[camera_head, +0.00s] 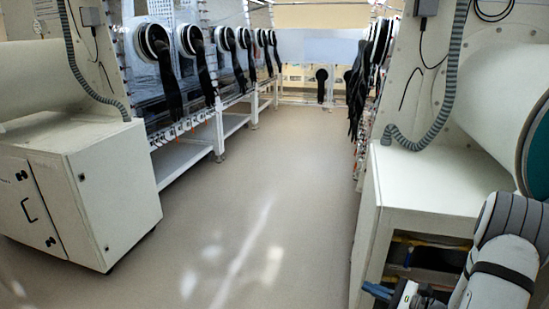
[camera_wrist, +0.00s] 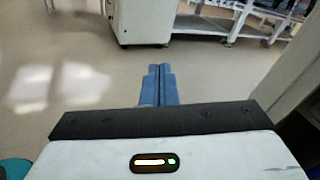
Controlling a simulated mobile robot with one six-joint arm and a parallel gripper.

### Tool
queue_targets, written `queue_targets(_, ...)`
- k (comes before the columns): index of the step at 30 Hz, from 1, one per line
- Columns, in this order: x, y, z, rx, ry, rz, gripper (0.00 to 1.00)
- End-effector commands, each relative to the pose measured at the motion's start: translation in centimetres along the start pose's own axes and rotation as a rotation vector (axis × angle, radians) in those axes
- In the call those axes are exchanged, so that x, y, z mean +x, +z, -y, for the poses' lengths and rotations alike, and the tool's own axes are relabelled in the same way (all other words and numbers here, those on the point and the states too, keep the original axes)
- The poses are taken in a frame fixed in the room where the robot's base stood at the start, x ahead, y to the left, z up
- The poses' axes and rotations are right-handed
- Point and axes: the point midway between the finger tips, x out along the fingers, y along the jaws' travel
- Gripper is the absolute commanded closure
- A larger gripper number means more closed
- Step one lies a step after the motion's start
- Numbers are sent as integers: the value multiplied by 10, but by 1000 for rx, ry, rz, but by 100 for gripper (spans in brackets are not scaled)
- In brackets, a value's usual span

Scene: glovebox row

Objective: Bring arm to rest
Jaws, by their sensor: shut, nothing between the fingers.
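My gripper (camera_wrist: 159,72) shows in the wrist view as two blue fingers pressed together, with nothing between them. It points out over bare floor. In the head view my gripper (camera_head: 376,291) is at the bottom right, partly cut off by the lower edge. My arm, white and grey, is folded at the lower right there, in front of the right-hand cabinet.
A white cabinet (camera_head: 105,195) stands at left; a white bench (camera_head: 425,180) with an open shelf is close at right. Gloveboxes with black gloves (camera_head: 168,80) line both sides. The aisle floor (camera_head: 262,190) between them is clear.

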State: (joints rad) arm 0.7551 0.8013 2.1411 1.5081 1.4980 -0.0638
Motion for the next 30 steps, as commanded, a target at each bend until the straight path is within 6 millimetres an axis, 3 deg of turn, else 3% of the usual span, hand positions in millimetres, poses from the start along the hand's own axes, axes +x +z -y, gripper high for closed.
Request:
queue_targets(1, 12, 39, -9, -56, 100, -15, 100)
queue_targets(3, 24, 73, -27, -128, 234, -42, 100)
queue_targets(8, 36, 142, -71, -314, 524, -113, 100)
queue_targets(12, 32, 193, -106, -503, 757, -186, 100)
queue_targets(21, -3, 281, -150, -987, 1169, -362, 100)
queue_targets(30, -43, 354, -150, -1530, 1417, -542, 100)
